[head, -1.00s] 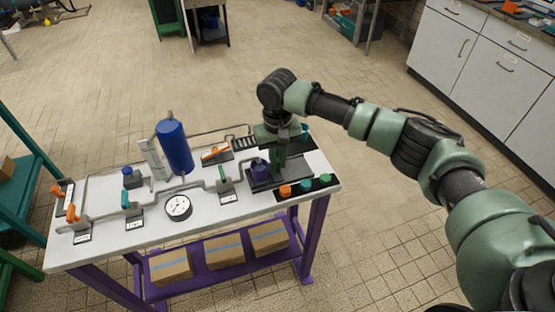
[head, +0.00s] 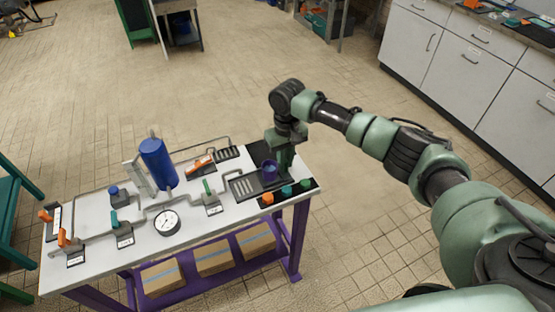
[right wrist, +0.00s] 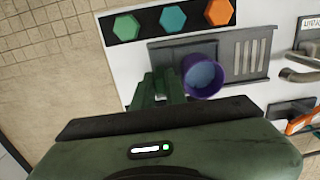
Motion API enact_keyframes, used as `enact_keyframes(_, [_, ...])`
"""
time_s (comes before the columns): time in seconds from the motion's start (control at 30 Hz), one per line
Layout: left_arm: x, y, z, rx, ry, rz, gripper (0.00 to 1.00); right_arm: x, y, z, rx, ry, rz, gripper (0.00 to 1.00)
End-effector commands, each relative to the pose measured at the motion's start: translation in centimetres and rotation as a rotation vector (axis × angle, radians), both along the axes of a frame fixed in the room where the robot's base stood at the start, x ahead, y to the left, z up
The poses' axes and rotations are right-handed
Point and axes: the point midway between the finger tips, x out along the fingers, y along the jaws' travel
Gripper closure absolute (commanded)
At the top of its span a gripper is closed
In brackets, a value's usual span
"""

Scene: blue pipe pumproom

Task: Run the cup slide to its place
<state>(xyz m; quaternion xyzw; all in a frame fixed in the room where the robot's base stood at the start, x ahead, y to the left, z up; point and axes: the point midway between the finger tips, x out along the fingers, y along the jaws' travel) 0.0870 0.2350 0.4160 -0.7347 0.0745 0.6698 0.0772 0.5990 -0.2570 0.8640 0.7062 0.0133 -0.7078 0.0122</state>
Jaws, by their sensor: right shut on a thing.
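The cup slide is a purple-blue cup (head: 269,170) on a flat grey plate (head: 243,186) at the right end of the bench. The cup stands upright near the plate's middle, and the slotted part of the plate is bare to its left. My right gripper (head: 283,158) is low over the plate, shut at the cup's right side. In the right wrist view, its green fingers (right wrist: 162,88) are against the cup (right wrist: 203,76), and the slots (right wrist: 250,56) lie beyond it. What is between the fingertips is hidden. My left gripper is out of view.
Orange, teal and green hexagonal knobs (head: 287,190) line the bench's front edge beside the plate. A green-handled valve (head: 210,197), pipes, a gauge (head: 166,222) and a blue cylinder (head: 158,162) stand to the left. The floor right of the bench is clear.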

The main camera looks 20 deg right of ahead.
Motion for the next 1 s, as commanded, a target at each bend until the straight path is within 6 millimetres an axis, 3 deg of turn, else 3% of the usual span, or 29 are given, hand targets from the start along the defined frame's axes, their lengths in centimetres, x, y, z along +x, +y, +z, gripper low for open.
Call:
enact_keyframes(0.17, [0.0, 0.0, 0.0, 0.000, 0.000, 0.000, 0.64, 0.3, -0.5, 0.2, -0.008, -0.007, -0.005, 1.00])
enact_keyframes(0.2, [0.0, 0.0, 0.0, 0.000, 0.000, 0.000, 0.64, 0.3, -0.5, 0.3, -0.008, -0.007, -0.006, 0.79])
enact_keyframes(0.57, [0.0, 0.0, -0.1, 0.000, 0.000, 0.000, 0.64, 0.2, -0.3, 0.5, -0.006, -0.003, -0.004, 0.78])
enact_keyframes(1.0, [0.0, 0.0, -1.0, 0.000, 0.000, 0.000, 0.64, 0.2, -0.4, 7.1, -0.004, -0.007, -0.005, 0.78])
